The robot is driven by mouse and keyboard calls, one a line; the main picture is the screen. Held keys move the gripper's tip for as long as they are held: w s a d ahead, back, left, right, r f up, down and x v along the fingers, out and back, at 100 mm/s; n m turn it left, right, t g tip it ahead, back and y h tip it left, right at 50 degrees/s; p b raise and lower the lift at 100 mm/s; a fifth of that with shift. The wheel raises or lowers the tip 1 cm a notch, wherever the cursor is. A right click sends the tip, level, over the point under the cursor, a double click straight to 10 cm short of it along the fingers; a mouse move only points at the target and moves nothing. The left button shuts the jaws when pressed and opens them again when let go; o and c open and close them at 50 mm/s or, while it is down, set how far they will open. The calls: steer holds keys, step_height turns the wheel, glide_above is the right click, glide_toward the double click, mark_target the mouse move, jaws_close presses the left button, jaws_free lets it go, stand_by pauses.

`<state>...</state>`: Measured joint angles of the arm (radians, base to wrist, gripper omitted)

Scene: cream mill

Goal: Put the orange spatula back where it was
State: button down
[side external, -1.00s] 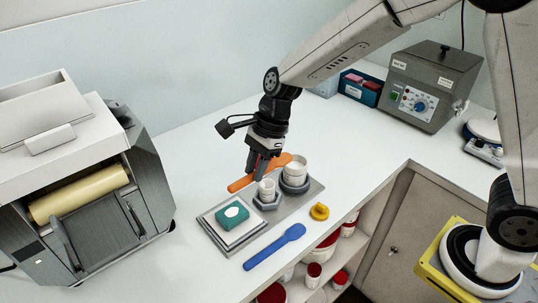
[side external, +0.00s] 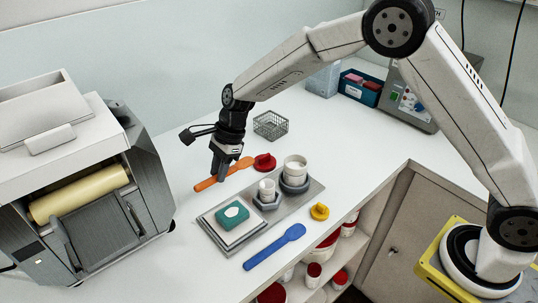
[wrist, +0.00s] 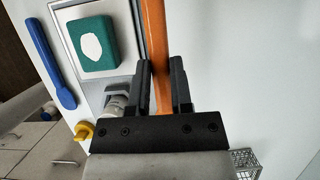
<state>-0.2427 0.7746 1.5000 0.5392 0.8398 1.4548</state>
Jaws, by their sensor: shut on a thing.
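The orange spatula (side external: 205,184) is a long flat tool over the white counter, behind the grey tray and right of the roller machine. My gripper (side external: 219,178) points down and is shut on it partway along. In the wrist view the spatula (wrist: 155,35) runs between the two fingers of my gripper (wrist: 161,70). Its wider end (side external: 244,163) points right, towards a red lid-like piece. The fingertips are low, but I cannot tell whether the spatula touches the counter.
The grey tray (side external: 224,246) carries a green block (side external: 232,214) on a plate and white cups (side external: 295,166). A blue spatula (side external: 275,246) and a yellow piece (side external: 320,211) lie in front. The red piece (side external: 265,162) and wire basket (side external: 270,125) stand behind. The roller machine (side external: 85,190) is left.

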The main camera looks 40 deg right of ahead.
mark_target(209, 196)
steer(key=shift+w+a+f, duration=0.25)
steer(key=shift+w+f, duration=0.45)
steer(key=shift+f, duration=0.15)
steer(key=shift+w+a+f, duration=0.2)
steer(key=shift+w+f, duration=0.5)
steer(key=shift+f, duration=0.15)
steer(key=shift+w+a+f, duration=0.1)
steer(key=shift+w+f, duration=0.15)
steer(key=shift+f, duration=1.6)
steer(key=shift+f, duration=0.15)
steer(key=c, duration=0.5)
jaws_free()
steer(key=shift+r, duration=0.2)
steer(key=v, duration=1.2)
